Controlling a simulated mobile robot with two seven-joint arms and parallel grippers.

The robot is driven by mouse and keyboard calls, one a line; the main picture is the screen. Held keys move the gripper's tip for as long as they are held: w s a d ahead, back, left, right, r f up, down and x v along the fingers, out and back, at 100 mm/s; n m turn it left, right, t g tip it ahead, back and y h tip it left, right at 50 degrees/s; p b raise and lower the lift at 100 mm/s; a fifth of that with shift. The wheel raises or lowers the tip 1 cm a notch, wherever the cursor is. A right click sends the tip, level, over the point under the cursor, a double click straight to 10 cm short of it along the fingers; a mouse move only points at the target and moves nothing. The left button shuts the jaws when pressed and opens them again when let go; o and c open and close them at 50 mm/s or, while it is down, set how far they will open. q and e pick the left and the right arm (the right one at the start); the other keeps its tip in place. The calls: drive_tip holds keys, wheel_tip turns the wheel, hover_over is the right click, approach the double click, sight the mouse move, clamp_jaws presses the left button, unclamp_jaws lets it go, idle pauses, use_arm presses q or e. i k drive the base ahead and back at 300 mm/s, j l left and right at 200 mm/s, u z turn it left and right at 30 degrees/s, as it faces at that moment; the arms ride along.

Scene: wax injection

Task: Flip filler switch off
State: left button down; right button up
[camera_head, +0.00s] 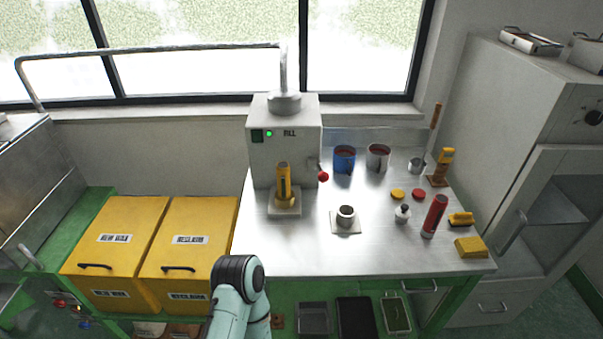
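The filler (285,110) is a light grey box machine marked FILL, standing at the back left of the metal table. A dark switch (257,136) is on the upper left of its front; its rocker position is too small to tell. A green lamp (269,133) beside the switch looks lit. A lever with a red knob (323,177) sticks out at the filler's lower right. A yellow cylinder with a dark stripe (284,180) stands upright on the filler's base plate. Neither of my grippers is in view; one teal arm link of mine shows at the bottom.
The metal table (310,258) is clear at its front left. A small metal cup (346,214) sits on a pale square. A blue pot (344,158), a red cylinder (434,215) and several small items stand to the right. Yellow bins (190,235) stand left of the table.

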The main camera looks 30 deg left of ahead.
sight(256, 134)
drive_tip(key=u, duration=1.4)
drive_tip(key=j, duration=0.15)
